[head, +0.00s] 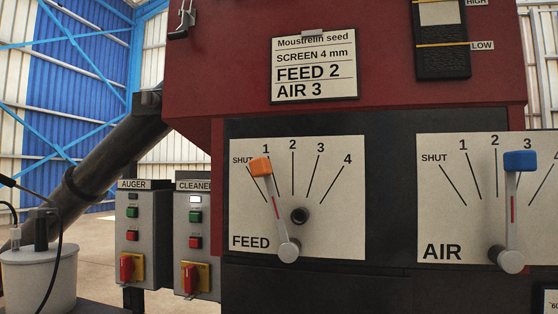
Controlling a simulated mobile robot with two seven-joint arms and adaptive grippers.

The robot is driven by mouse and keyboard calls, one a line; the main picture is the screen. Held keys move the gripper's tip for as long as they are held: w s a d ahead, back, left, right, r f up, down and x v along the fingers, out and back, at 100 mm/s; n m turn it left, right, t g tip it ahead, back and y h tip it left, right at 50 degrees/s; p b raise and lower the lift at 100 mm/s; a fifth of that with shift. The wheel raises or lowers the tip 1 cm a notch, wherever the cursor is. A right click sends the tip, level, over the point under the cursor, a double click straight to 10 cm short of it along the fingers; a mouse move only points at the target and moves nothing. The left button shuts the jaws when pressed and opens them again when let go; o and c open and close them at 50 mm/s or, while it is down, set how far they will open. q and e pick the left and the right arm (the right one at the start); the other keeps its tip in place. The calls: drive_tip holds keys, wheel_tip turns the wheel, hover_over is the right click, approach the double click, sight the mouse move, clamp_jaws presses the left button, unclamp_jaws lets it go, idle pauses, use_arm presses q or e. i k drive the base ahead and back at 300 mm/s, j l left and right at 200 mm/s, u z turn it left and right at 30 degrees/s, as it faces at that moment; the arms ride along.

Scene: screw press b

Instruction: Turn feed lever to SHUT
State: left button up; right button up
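The feed lever is a grey arm with an orange knob (260,167) on the white FEED plate (340,225). Its round grey hub (288,251) is at the bottom of the plate. The lever leans up and left, with its knob between the SHUT and 1 labels, partly covering the end of SHUT. The scale runs from SHUT at the left through 1, 2 and 3 to 4 at the right. A dark round fitting (299,215) sits right of the lever. Neither of my grippers is in the head view.
The AIR plate (445,220) at right has a blue-knobbed lever (520,161) near 3. Left of the FEED plate are the AUGER box (142,245) and CLEANER box (193,225). A card (315,65) reads FEED 2, AIR 3. A pale lidded canister (40,278) stands lower left.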

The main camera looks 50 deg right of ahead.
sight(288, 252)
drive_tip(key=i+z, duration=0.2)
drive_tip(key=z, duration=0.25)
drive_tip(key=i+j+z, duration=0.15)
drive_tip(key=z, duration=0.25)
drive_tip(key=i+j+z, duration=0.1)
drive_tip(key=z, duration=0.35)
drive_tip(key=i+j+z, duration=0.1)
drive_tip(key=j+z, duration=0.2)
drive_tip(key=z, duration=0.15)
drive_tip(key=j+z, duration=0.25)
drive_tip(key=z, duration=0.15)
drive_tip(key=i+j, duration=0.05)
